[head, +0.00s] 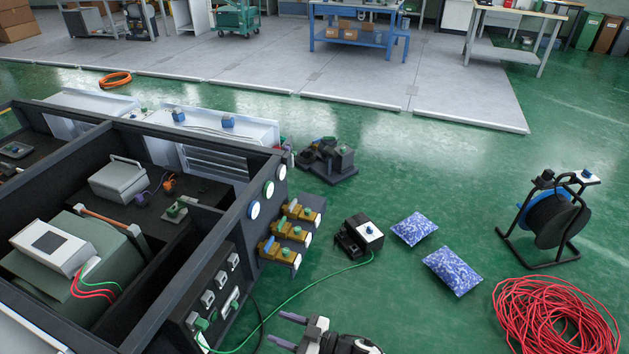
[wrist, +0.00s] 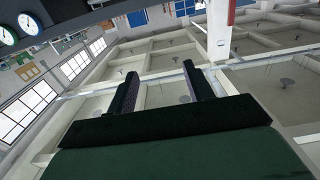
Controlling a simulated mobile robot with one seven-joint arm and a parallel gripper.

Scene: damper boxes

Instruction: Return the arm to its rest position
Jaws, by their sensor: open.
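My gripper (head: 287,331) shows at the bottom of the head view, over the green floor just right of the dark open-topped cabinet (head: 190,290). Its two fingers point left and are apart, with nothing between them. In the wrist view my gripper (wrist: 158,90) also has its two dark fingers spread and empty. The wrist camera looks up at the ceiling beams and windows, with round gauges (wrist: 15,27) at the upper left. Most of my arm lies out of the head view.
A small black and white box (head: 360,235) with a green cable lies on the floor above my gripper. Two blue-and-white bags (head: 453,271), a cable reel (head: 552,219) and a red cable coil (head: 553,316) lie to the right. Brass valves (head: 291,232) stick out from the cabinet.

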